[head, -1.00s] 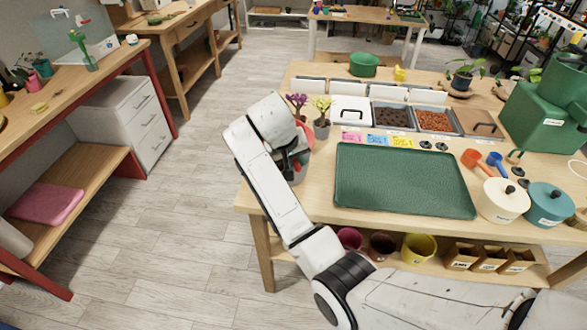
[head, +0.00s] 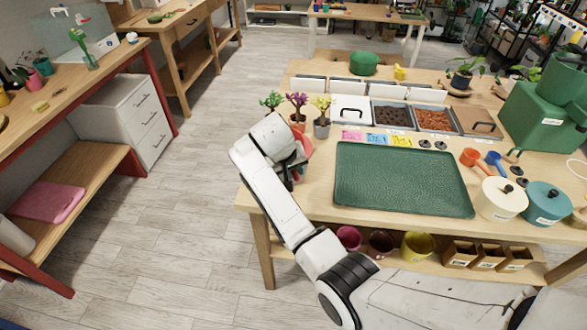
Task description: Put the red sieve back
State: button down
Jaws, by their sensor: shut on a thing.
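My gripper (head: 299,161) is at the left end of the potting table, by the left edge of the green tray. My wrist hides most of it. It is shut on the red sieve (head: 308,145), of which only a curved red part shows beside the dark fingers. The sieve is just in front of the small potted plants. I cannot tell whether it touches the table top.
Small plants with green (head: 271,100), purple (head: 297,104) and yellow (head: 321,106) tops stand just behind my gripper. The empty green tray (head: 400,180) is to the right. Soil bins (head: 434,119), an orange scoop (head: 470,157) and a cream lidded pot (head: 502,203) are farther right.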

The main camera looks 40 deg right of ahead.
jog(key=shift+f, duration=0.25)
jog(key=c, duration=1)
grip_release()
jog(key=shift+o, duration=0.2)
jog(key=shift+r, duration=0.35)
jog(key=b+v, duration=0.1)
jog(key=v, duration=1.1)
jog(key=s+a+f+n+y, duration=0.2)
jog(key=s+a+f+n, duration=0.15)
jog(key=s+f, duration=1.05)
jog(key=s+a+f+y, duration=0.1)
jog(key=s+a+f, duration=0.1)
jog(key=s, duration=0.7)
jog(key=s+a+f+n+y, duration=0.1)
jog(key=s+a+f, duration=0.2)
jog(key=s, duration=0.7)
jog(key=shift+a+y, duration=0.3)
jog(key=shift+a, duration=0.1)
